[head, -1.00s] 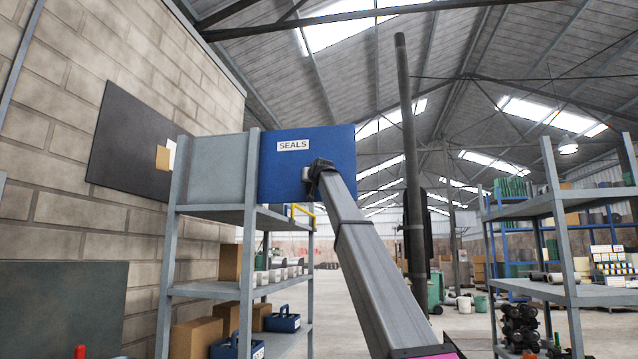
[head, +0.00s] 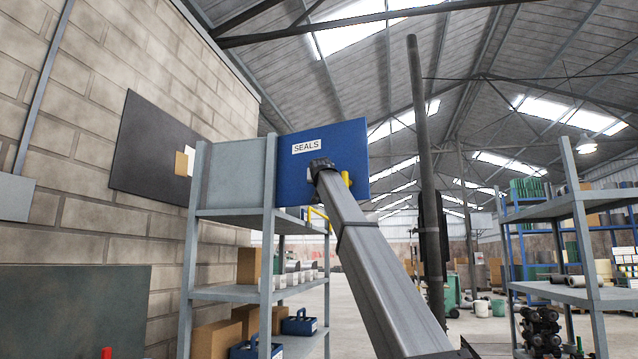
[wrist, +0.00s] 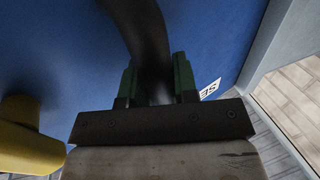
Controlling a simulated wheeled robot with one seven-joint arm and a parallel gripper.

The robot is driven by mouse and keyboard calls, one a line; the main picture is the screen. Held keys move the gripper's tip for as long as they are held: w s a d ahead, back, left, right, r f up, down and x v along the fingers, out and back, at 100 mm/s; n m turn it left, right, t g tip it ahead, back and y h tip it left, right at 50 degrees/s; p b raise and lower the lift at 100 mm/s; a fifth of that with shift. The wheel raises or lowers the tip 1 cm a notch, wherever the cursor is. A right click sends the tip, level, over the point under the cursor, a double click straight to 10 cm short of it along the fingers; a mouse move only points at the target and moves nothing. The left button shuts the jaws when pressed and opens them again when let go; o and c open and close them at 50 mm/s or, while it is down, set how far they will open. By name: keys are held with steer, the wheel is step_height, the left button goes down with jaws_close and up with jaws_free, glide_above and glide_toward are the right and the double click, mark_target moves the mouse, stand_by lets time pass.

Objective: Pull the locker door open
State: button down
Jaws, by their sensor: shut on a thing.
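The locker door (head: 340,148) is a blue panel with a white "SEALS" label (head: 305,146). It is on the grey locker (head: 238,172) on top of a shelf rack. My gripper (head: 318,172) is up at the door face, below the label. In the wrist view my gripper (wrist: 157,92) is shut on a dark, curved handle (wrist: 140,35) in front of the blue door (wrist: 65,60). Part of the label (wrist: 210,89) shows beside the fingers.
A yellow bar (wrist: 28,140) is close on the left of the wrist view. The rack's shelves (head: 235,292) below hold boxes and blue totes (head: 299,322). A brick wall (head: 90,225) is at left; another rack (head: 575,292) stands at right. Open floor lies between the racks.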

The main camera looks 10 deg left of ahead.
steer(key=shift+s+d, duration=0.15)
steer(key=shift+d, duration=0.2)
steer(key=c, duration=1.3)
jaws_free()
steer(key=shift+o, duration=0.7)
steer(key=shift+d, duration=0.1)
steer(key=shift+a, duration=0.2)
steer(key=shift+s, duration=0.1)
steer(key=v, duration=1)
steer(key=shift+s, duration=0.3)
steer(key=shift+d, duration=0.1)
